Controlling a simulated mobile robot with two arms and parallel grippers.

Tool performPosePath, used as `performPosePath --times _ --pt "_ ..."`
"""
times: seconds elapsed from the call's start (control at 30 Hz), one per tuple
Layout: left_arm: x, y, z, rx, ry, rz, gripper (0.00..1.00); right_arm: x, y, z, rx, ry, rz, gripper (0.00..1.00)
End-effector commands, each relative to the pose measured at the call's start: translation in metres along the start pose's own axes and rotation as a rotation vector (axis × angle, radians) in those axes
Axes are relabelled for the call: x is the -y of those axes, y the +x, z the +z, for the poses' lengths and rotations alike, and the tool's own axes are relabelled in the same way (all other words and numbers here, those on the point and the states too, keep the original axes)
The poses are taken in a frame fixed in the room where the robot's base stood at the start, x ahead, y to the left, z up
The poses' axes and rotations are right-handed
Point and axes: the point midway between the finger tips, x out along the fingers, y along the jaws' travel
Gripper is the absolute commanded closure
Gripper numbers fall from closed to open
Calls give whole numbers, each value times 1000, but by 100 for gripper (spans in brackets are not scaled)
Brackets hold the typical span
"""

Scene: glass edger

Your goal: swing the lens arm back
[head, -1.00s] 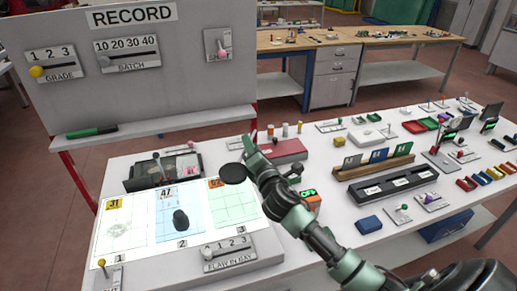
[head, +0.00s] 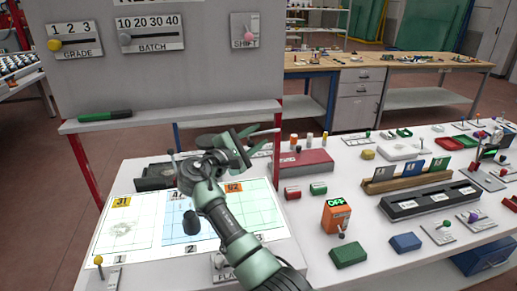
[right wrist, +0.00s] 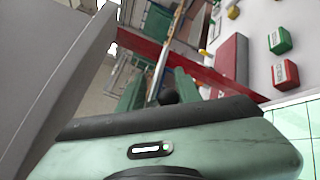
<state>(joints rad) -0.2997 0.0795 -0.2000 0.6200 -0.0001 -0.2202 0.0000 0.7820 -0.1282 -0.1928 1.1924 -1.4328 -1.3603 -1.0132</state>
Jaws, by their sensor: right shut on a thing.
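My right gripper (head: 250,140) reaches over the back of the lit panel (head: 150,238), its fingers pointing away to the right. A dark flat disc (head: 204,141), seemingly the lens end of the lens arm, shows just behind my wrist. Most of the lens arm is hidden by my gripper and forearm. A dark rounded lump (head: 191,223) stands on the panel's middle bay. My left gripper is not in view.
The RECORD board (head: 160,60) stands at the back left, with a shelf (head: 170,117) holding a green marker. A red case (head: 305,162), red and green blocks and an orange box (head: 336,216) lie to the right. A dark tray (head: 155,177) is behind the panel.

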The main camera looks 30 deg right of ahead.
Motion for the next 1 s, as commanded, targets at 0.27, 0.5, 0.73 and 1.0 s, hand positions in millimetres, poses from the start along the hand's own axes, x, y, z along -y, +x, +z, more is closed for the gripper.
performPosePath --times 0.27,0.5,0.73,1.0 --pt "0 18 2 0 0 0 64 5 1 -6 82 -9 -70 100" --pt "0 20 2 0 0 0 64 6 2 -5 105 -11 -88 100" --pt "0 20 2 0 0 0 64 6 2 -4 106 -11 -89 100" --pt "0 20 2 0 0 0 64 4 2 -4 107 -8 -86 47"
